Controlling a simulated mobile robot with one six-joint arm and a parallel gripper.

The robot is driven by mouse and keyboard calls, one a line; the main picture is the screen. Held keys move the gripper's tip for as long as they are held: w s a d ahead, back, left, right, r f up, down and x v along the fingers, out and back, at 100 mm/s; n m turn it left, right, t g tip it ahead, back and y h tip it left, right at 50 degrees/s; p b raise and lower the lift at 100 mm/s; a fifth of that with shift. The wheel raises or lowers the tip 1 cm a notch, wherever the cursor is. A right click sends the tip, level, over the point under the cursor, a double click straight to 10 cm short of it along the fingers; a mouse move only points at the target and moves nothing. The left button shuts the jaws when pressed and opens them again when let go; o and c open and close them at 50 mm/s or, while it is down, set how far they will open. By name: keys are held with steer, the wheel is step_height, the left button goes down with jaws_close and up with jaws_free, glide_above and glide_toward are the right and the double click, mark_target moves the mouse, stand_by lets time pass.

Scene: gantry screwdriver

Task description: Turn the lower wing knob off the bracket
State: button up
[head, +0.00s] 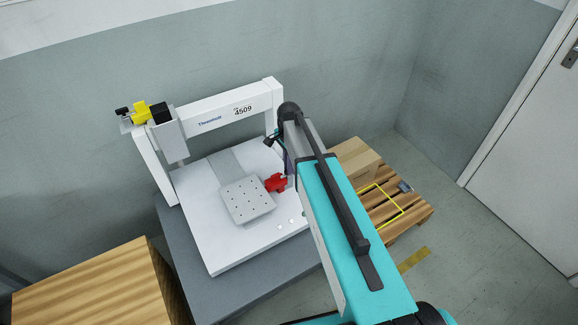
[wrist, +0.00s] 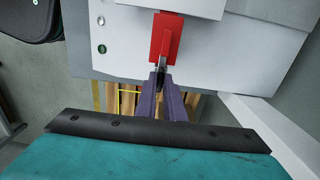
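A red part (head: 276,182) sits beside the drilled metal plate (head: 248,200) on the gantry's white base. I cannot tell whether it is the bracket or a knob. In the wrist view the red part (wrist: 166,36) is at top centre, just ahead of my gripper (wrist: 161,76). The purple fingers run close together, and their dark tips reach the red part's near end. A small dark grey piece at the tips overlaps the red; I cannot tell if it is a knob's wing or a fingertip. My arm hides most of the gripper in the head view.
The white gantry frame (head: 215,110) stands over the base, with a yellow and black head at left. A wooden box (head: 90,285) is at front left. A pallet (head: 415,213) with a cardboard box (head: 358,160) is behind my arm. Open floor lies at right.

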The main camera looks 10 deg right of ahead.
jaws_close()
steer(key=shift+n, duration=0.4)
steer(key=n, duration=0.3)
steer(key=shift+r+p, duration=0.1)
steer(key=shift+p, duration=0.25)
steer(key=n, duration=0.5)
steer(key=shift+n+p, duration=0.3)
steer(key=shift+n, duration=0.1)
steer(key=n, duration=0.4)
steer(key=shift+a, duration=0.1)
steer(key=n, duration=0.4)
steer(key=shift+n, duration=0.3)
steer(key=o, duration=0.6)
jaws_free()
